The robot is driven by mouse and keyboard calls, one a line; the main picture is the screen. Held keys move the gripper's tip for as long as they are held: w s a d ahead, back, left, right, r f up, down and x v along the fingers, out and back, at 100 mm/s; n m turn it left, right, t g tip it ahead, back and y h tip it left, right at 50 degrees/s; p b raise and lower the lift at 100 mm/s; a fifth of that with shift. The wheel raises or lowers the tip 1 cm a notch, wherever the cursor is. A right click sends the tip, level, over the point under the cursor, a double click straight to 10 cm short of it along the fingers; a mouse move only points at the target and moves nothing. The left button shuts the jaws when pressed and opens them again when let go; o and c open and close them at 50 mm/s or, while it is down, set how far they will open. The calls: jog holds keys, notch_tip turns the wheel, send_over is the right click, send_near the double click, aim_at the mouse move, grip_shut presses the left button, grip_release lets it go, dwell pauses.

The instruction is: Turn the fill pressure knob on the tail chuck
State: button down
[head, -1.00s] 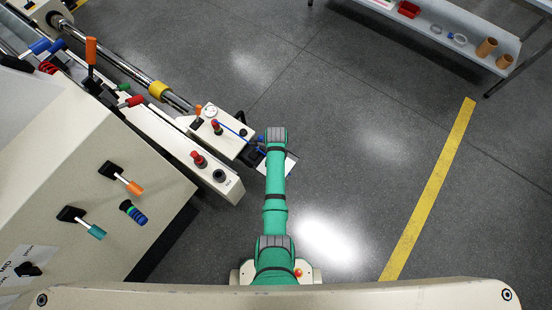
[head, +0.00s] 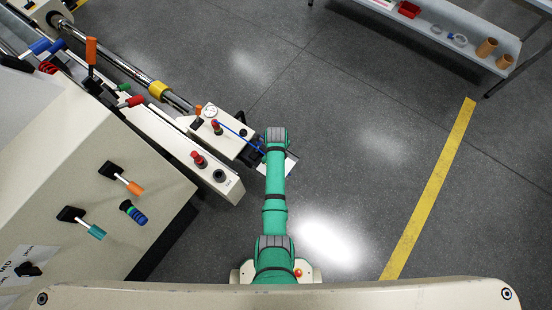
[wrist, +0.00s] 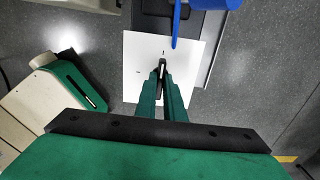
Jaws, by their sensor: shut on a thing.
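The fill pressure knob (wrist: 162,68) is a small dark knob with a pale mark. It stands in front of a square white plate (wrist: 190,60) with short tick marks, at the upper middle of the wrist view. My gripper (wrist: 163,76) is shut on the knob, one green finger on each side. In the head view the white plate (head: 291,164) shows beside my green arm, at the end of the pale tail chuck housing (head: 235,140). My arm hides the knob and fingertips there.
A blue part (wrist: 178,25) reaches over the plate close above the knob. A red-topped control (head: 198,158) and a black knob (head: 219,175) sit on the nearby machine rail. Open floor lies right of my arm, up to a yellow line (head: 430,190). A shelf (head: 460,45) stands at the upper right.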

jog(key=c, duration=1.9)
grip_release()
jog(key=shift+a, duration=0.2)
jog(key=shift+o, duration=0.2)
jog(key=shift+d, duration=0.15)
jog(key=shift+r, duration=0.1)
notch_tip(320, 180, up, 11)
jog(key=shift+f, duration=0.2)
